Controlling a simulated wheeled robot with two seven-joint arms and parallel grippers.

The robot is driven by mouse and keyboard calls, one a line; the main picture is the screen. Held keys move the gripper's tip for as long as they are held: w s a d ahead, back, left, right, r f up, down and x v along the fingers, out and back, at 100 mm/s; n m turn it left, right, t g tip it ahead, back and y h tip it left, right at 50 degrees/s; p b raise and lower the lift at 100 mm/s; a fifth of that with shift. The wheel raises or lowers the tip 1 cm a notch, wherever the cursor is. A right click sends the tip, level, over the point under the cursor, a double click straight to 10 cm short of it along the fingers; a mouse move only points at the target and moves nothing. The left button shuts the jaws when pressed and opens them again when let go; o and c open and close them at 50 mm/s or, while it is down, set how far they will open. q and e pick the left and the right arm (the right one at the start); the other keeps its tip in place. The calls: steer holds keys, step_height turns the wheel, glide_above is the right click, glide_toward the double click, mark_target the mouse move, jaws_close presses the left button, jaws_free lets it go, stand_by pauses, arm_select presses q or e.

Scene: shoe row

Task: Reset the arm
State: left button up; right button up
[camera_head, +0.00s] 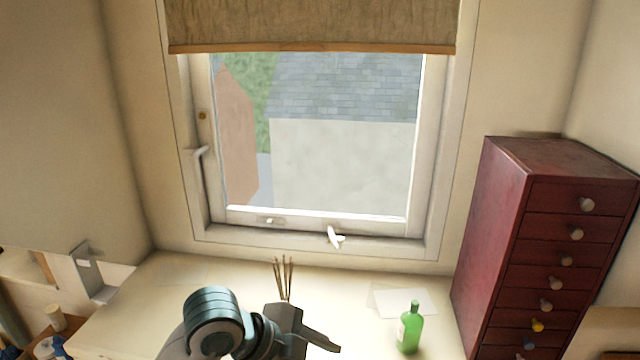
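My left arm comes in at the bottom, left of centre, with a dark rounded joint. Its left gripper (314,344) is over the front part of the pale table, pointing down and to the right. One dark finger shows clearly and the rest is cut off or hidden at the bottom edge, so I cannot tell whether it is open or shut. I see nothing held in it. My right gripper is not in view.
Thin brown sticks (287,279) rise just behind the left gripper; their base is hidden. A green bottle (411,330) stands to the right, before a white sheet (407,302). A red drawer cabinet (490,240) stands far right. A window (318,232) is behind.

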arm_select(q)
steer(key=s+a+f+n+y, duration=0.1)
steer(key=s+a+f+n, duration=0.25)
steer(key=f, duration=0.25)
steer(key=s+a+f+n+t+y, duration=0.1)
steer(key=s+a+f+n, duration=0.15)
steer(key=f+n, duration=0.2)
steer(key=s+a+f+n, duration=0.2)
steer(key=a+f+n, duration=0.2)
steer(key=f, duration=0.3)
steer(key=s+a+f+n+y, duration=0.5)
steer(key=s+a+f+n, duration=0.3)
steer(key=s+a, duration=0.6)
steer(key=s+f+m+g+b, duration=0.2)
steer(key=f+b, duration=0.6)
steer(key=f, duration=3)
steer(key=s+a+f+b, duration=0.1)
steer(key=s+f+b, duration=0.2)
steer(key=s+f, duration=0.6)
steer(key=s+a+f+g+b, duration=0.1)
steer(key=s+f+b, duration=0.2)
steer(key=s+f, duration=0.6)
step_height(320, 180, down, 5)
steer(key=shift+s+a+f+n, duration=0.1)
steer(key=shift+s+a+n, duration=0.05)
steer(key=shift+s+n, duration=0.25)
